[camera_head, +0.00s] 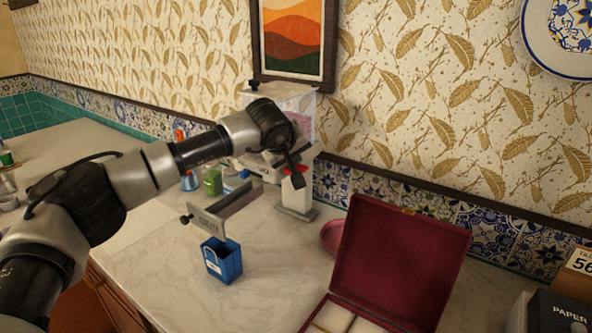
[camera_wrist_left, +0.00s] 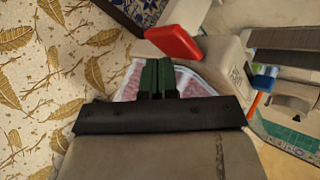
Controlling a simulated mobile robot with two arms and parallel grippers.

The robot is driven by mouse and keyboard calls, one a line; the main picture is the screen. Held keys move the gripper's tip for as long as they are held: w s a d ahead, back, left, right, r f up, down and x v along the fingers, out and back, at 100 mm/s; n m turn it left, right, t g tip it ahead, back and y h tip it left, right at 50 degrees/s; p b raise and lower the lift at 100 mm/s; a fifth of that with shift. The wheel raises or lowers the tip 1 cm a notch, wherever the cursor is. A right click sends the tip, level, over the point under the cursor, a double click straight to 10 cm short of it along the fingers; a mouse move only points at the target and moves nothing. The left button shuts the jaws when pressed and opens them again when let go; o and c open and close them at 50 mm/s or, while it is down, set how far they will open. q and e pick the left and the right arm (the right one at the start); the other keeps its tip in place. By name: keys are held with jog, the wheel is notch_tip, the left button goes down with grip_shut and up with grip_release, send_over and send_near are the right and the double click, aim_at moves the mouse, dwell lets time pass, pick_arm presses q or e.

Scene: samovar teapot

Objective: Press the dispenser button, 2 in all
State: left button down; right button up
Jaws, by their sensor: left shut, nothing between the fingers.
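The dispenser (camera_head: 275,92) is a white machine with a clear top, standing against the back wall and partly hidden by my left arm. A small red part (camera_head: 293,170), which looks like its button or lever, shows just below my left gripper (camera_head: 294,165). In the left wrist view the red part (camera_wrist_left: 174,43) lies beyond the fingertips of my left gripper (camera_wrist_left: 157,70), slightly to the right. The fingers are shut and empty. A gap seems to show between fingers and red part, but I cannot tell its depth. My right gripper is out of view.
A blue container (camera_head: 222,262) stands at the counter's front, below a grey bracket (camera_head: 215,217). An open dark red box (camera_head: 400,262) stands to the right, with a red dish (camera_head: 331,236) behind it. A green can (camera_head: 212,182) stands left of the dispenser.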

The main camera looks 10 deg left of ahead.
pick_arm(q)
jog(key=shift+f+b, duration=1)
jog(key=shift+f, duration=0.3)
dwell(1.1)
jog(key=shift+r, duration=0.15)
jog(key=shift+r+p, duration=1.05)
jog(key=shift+r, duration=0.55)
jog(key=shift+r+p, duration=1.65)
jog(key=shift+r, duration=0.9)
jog(key=shift+f, duration=0.15)
